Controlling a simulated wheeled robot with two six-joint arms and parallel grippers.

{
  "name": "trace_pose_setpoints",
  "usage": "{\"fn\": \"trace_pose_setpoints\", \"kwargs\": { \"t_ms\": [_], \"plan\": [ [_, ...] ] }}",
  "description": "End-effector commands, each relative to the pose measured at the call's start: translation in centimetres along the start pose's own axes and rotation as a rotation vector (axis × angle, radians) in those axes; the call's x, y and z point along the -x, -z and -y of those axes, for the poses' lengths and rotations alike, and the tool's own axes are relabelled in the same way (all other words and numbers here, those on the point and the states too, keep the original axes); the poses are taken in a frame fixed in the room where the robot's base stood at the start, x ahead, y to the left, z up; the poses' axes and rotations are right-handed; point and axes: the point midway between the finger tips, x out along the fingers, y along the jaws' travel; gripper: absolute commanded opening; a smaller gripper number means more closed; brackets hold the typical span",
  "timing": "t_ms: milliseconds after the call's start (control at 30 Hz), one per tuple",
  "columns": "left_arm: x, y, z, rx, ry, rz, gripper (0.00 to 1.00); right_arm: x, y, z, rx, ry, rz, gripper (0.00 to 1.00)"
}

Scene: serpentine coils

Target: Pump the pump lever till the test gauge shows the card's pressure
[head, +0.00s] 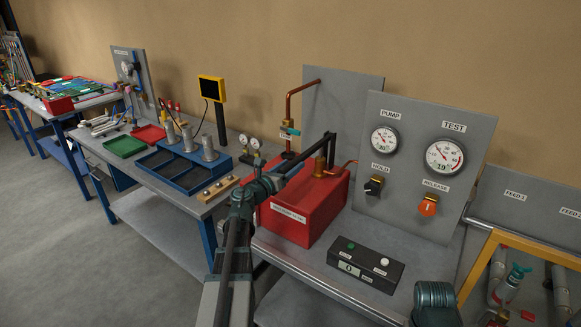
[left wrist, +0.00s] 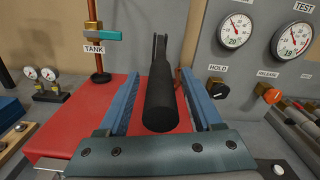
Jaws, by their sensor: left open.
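The black pump lever (head: 313,152) runs from the pump on the red tank (head: 318,207) down toward my left gripper (head: 272,181). In the left wrist view the lever's dark round handle (left wrist: 161,100) lies between the two blue fingers, which stand open with gaps on both sides. The test gauge (head: 445,158) is on the grey panel, its readout about 19; it also shows in the left wrist view (left wrist: 294,38). The pump gauge (head: 384,141) beside it reads about 20. I cannot make out a pressure card.
Below the gauges are the black hold knob (head: 373,186) and orange release knob (head: 427,206). A black box (head: 366,268) showing 0, with green and white buttons, stands at the front. A copper pipe with a teal valve (head: 290,131) rises behind the tank. A blue tray (head: 165,170) is left.

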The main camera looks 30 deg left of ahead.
Motion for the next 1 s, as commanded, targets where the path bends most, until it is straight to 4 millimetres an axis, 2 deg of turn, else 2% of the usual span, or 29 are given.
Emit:
{"fn": "trace_pose_setpoints", "kwargs": {
  "t_ms": [300,367,600,700,1000],
  "plan": [
    [-0.22,0.01,0.03,0.000,0.000,0.000,0.67,0.00,0.00,0.00,0.000,0.000,0.000,0.50],
    [-0.21,0.01,0.03,0.000,0.000,0.000,0.58,0.00,0.00,0.00,0.000,0.000,0.000,0.50],
    [-0.21,0.01,0.02,0.000,0.000,0.000,0.15,0.00,0.00,0.00,0.000,0.000,0.000,0.50],
    [-0.21,0.01,0.02,0.000,0.000,0.000,0.00,0.00,0.00,0.00,0.000,0.000,0.000,0.50],
    [-0.20,0.01,0.02,0.000,0.000,0.000,0.00,0.00,0.00,0.00,0.000,0.000,0.000,0.50]
  ]
}}
